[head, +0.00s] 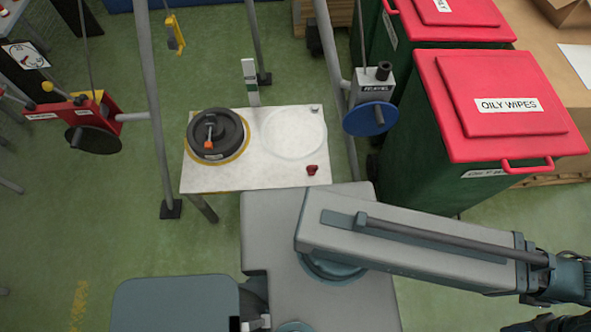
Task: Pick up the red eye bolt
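A small red piece (312,170), which looks like the red eye bolt, sits near the front right corner of a white tabletop (240,180). It is too small to make out its ring clearly. It stands apart from the black round part on the same table. One of my arms reaches across the lower right of the head view, and its far end is cut off by the picture edge. I see no fingertips of my left or right gripper.
A black round part (232,128) with an orange piece (209,121) lies on the table's left. A faint pale circle (293,133) is beside it. Posts surround the table, with winch wheels (370,118) at both sides. Red-lidded bins (505,146) stand at right.

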